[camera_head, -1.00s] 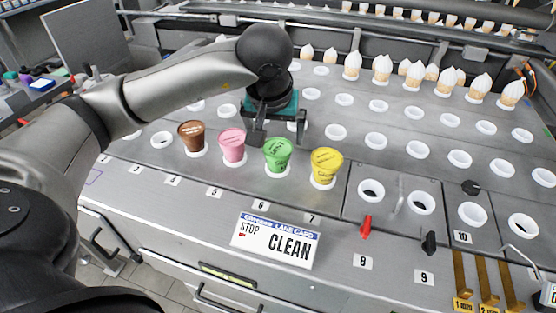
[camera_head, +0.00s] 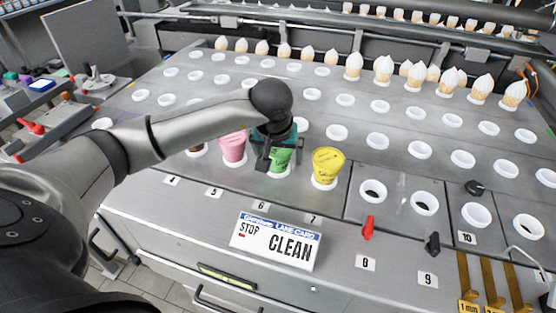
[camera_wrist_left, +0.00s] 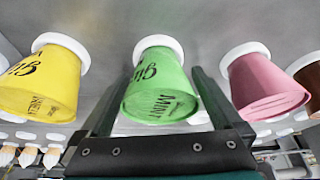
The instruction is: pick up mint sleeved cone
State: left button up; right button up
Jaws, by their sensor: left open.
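The mint sleeved cone (camera_head: 279,161) is green and stands upright in a white ring holder, between the pink and yellow cones. My left gripper (camera_head: 275,150) is lowered over it from above and behind, hiding its upper part. In the left wrist view the green cone (camera_wrist_left: 158,85), with MINT lettering, shows between the two dark fingers (camera_wrist_left: 157,95). The fingers are open, one on each side, with visible gaps to the cone. My right gripper is not in view.
The pink cone (camera_head: 232,147) and the yellow cone (camera_head: 326,164) stand close on either side. A brown cone (camera_head: 197,148) is mostly hidden behind my arm. A lane card (camera_head: 274,240) reading CLEAN lies in front. Empty white rings and rows of white-topped cones are farther back.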

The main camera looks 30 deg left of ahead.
pick_arm(q)
jog(key=c, duration=1.2)
jog(key=shift+o, duration=0.2)
jog(key=shift+r, duration=0.15)
